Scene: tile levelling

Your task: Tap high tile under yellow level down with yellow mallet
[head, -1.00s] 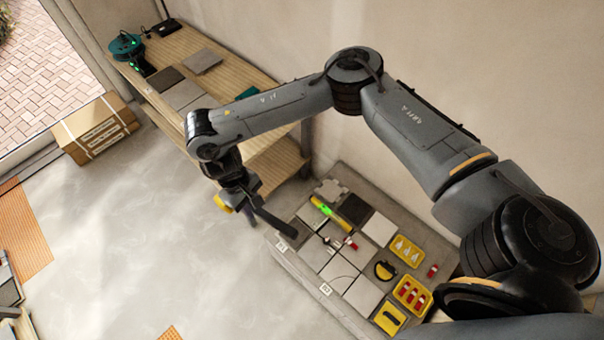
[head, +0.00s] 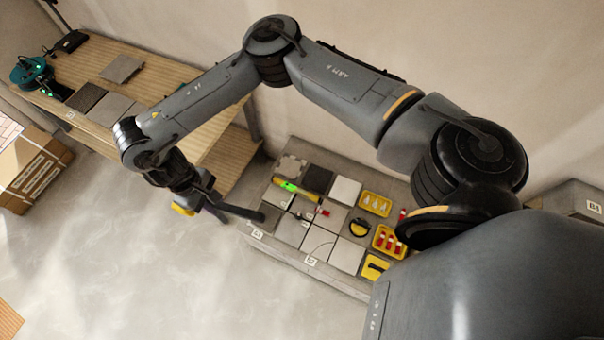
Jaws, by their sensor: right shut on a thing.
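My right gripper (head: 195,196) is over the floor just left of the tile bench, shut on the mallet. A yellow part of the mallet (head: 182,209) shows left of the jaws, and a dark bar reaches right toward the bench's left edge; the grip itself is hard to make out. The yellow level (head: 285,185) with a bright green patch lies across tiles at the bench's upper left. A grey tile (head: 277,196) shows beside and partly under it. Height differences between tiles cannot be told. My left gripper is out of view.
The bench (head: 338,284) also holds a yellow tray of white pieces (head: 375,203), a yellow tray of red-and-white pieces (head: 390,241), a round black-and-yellow tool (head: 360,228) and a yellow item (head: 375,267). A wooden shelf (head: 190,75) stands behind. Floor (head: 190,280) in front is clear.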

